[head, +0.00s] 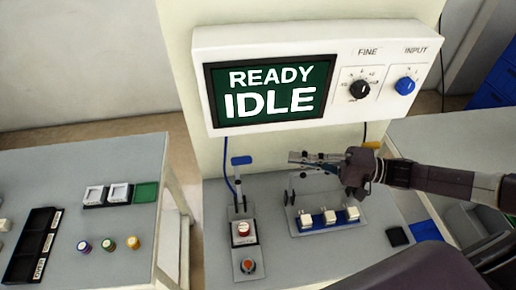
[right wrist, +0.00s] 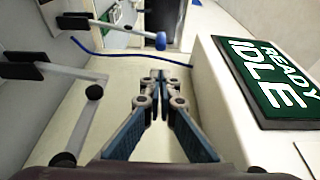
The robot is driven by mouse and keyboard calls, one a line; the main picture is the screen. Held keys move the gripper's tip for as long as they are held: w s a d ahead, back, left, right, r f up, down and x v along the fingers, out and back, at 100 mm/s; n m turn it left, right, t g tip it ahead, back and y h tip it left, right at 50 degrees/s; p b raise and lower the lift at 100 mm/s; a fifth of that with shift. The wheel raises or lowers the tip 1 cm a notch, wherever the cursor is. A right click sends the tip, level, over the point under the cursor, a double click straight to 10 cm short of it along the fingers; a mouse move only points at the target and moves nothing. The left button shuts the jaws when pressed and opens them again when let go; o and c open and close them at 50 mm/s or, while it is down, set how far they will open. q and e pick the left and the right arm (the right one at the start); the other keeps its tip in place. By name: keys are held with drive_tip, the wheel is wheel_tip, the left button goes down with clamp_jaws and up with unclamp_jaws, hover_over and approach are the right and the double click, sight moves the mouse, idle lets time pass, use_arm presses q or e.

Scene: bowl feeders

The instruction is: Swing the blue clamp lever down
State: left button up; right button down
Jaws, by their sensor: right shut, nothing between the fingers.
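A lever with a blue handle (head: 241,160) stands upright at the back of the left fixture in the head view. In the right wrist view its blue tip (right wrist: 160,41) is ahead of my fingers and apart from them. My right gripper (head: 300,158) is shut and empty, pointing left above the fixture with white blocks, to the right of the blue handle. Its closed fingertips also show in the right wrist view (right wrist: 158,78). The gripper partly hides the upright bars behind it in the head view. My left gripper is not in view.
A blue-based fixture (head: 325,227) holds several white blocks under my right gripper. Grey bars with black ends (right wrist: 80,125) stand close to my fingers in the right wrist view. The control box (head: 222,60) overhangs the bench behind. A red button (head: 242,228) is on the left fixture.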

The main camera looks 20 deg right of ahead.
drive_tip(key=shift+w+a, duration=0.15)
drive_tip(key=shift+a, duration=0.15)
drive_tip(key=p+x, duration=0.2)
drive_tip(key=x, duration=0.7)
drive_tip(key=shift+p, duration=0.35)
drive_tip(key=shift+a, duration=0.15)
